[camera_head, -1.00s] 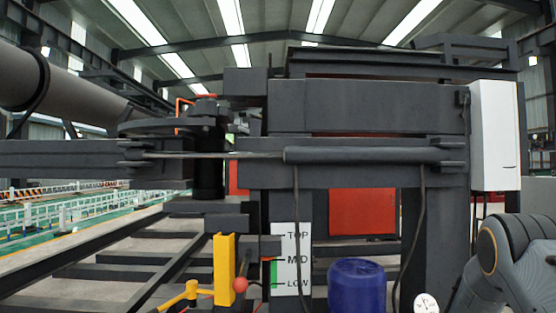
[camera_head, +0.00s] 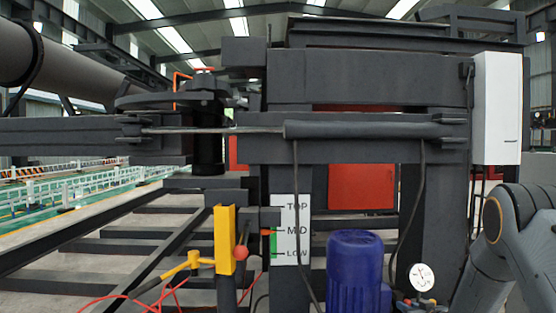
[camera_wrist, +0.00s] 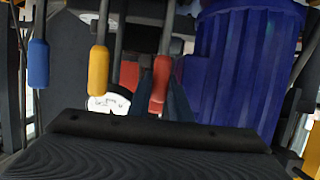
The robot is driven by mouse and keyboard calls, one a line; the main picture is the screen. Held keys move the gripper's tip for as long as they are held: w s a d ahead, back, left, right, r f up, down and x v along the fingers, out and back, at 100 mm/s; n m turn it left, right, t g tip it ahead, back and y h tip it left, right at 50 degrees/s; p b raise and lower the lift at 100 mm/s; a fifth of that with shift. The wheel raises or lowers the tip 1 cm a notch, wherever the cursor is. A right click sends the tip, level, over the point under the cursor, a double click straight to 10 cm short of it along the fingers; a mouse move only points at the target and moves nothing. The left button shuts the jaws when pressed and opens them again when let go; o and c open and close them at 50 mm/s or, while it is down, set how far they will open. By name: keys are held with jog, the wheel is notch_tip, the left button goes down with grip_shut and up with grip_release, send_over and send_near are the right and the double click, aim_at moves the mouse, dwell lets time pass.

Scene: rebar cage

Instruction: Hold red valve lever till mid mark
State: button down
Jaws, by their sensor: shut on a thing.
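In the wrist view a red lever handle (camera_wrist: 160,84) stands between the narrow fingers of my gripper (camera_wrist: 160,104), which is shut on it. A yellow lever handle (camera_wrist: 99,70) and a blue one (camera_wrist: 38,62) hang to its left, apart from the fingers. In the head view a white scale plate (camera_head: 304,243) reads TOP, MID and LOW. A green strip (camera_head: 273,244) on its left side reaches up to about the MID line, with a small orange-red edge at its top. The gripper and levers are out of the head view.
A blue ribbed motor (camera_head: 357,272) stands right of the scale and fills the right of the wrist view. A round gauge (camera_head: 421,277) is beside it. A yellow post (camera_head: 225,240) with a red ball (camera_head: 241,253) is left of the scale. Cables hang nearby.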

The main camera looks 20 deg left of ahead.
jog(key=c, duration=1.7)
grip_release()
jog(key=shift+a+r, duration=0.25)
jog(key=shift+a, duration=0.2)
jog(key=shift+s+d, duration=0.1)
jog(key=shift+d, duration=0.35)
jog(key=shift+p+v, duration=3.1)
jog(key=shift+v, duration=1.25)
jog(key=shift+f, duration=0.1)
jog(key=s+r+m+g+h, duration=0.1)
jog(key=s+r+g, duration=0.2)
jog(key=s, duration=1.2)
jog(key=s+r+m+g+h, duration=0.1)
jog(key=s+r+g, duration=0.3)
jog(key=s, duration=1.2)
jog(key=s+a+r+m+g+h, duration=0.1)
jog(key=s+r+g, duration=0.3)
jog(key=s, duration=1.1)
jog(key=shift+s+r+m+g+h, duration=0.15)
jog(key=shift+g+h, duration=0.2)
jog(key=shift+g, duration=0.3)
jog(key=shift+s+f+m+g+h, duration=0.1)
jog(key=shift+s+m+g+h, duration=0.2)
jog(key=shift+g, duration=0.35)
